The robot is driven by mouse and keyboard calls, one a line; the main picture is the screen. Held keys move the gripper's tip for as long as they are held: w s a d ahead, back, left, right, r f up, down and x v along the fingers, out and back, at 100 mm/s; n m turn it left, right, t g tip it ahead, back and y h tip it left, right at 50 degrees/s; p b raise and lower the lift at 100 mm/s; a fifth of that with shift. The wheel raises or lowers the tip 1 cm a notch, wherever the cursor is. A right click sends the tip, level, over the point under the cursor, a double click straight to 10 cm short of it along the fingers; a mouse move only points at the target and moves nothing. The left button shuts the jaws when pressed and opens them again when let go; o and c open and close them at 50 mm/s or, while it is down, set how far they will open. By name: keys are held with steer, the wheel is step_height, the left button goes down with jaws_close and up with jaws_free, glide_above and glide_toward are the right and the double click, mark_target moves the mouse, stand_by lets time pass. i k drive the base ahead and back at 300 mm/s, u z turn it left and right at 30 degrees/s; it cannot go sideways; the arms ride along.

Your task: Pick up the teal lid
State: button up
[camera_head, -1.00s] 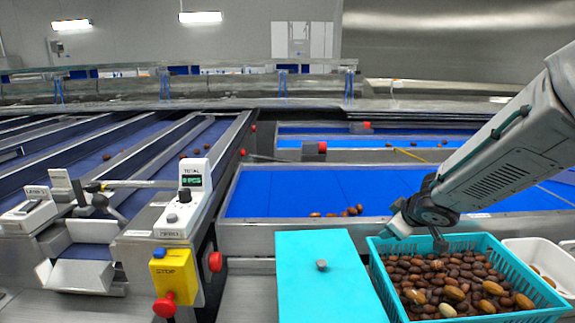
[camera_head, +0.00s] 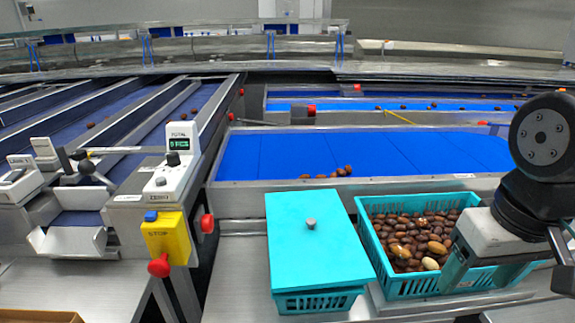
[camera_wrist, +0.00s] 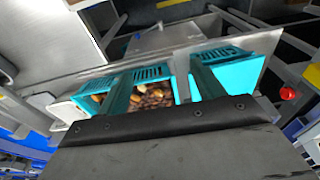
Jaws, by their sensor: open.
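The teal lid (camera_head: 318,254) is a flat panel with a small grey knob (camera_head: 311,224) in its middle. It lies on a teal slotted basket (camera_head: 318,301) in the head view, left of an open basket of dates. In the wrist view the lid (camera_wrist: 240,74) shows at the right, partly behind a finger. My gripper (camera_head: 452,270) is at the front right of the open basket, to the right of the lid and apart from it. In the wrist view its two fingers (camera_wrist: 158,76) are spread with nothing held between them.
The open teal basket (camera_head: 371,252) holds brown dates. A yellow stop box (camera_head: 168,238) with a red button stands to the left of the lid. Blue conveyor belts (camera_head: 270,160) run behind. The steel bench left of the lid is bare.

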mark_target(314, 243)
steer(key=k, duration=1.3)
steer(key=u, duration=0.8)
steer(key=i, duration=1.2)
steer(key=z, duration=0.8)
steer(key=i, duration=0.45)
steer(key=z, duration=0.5)
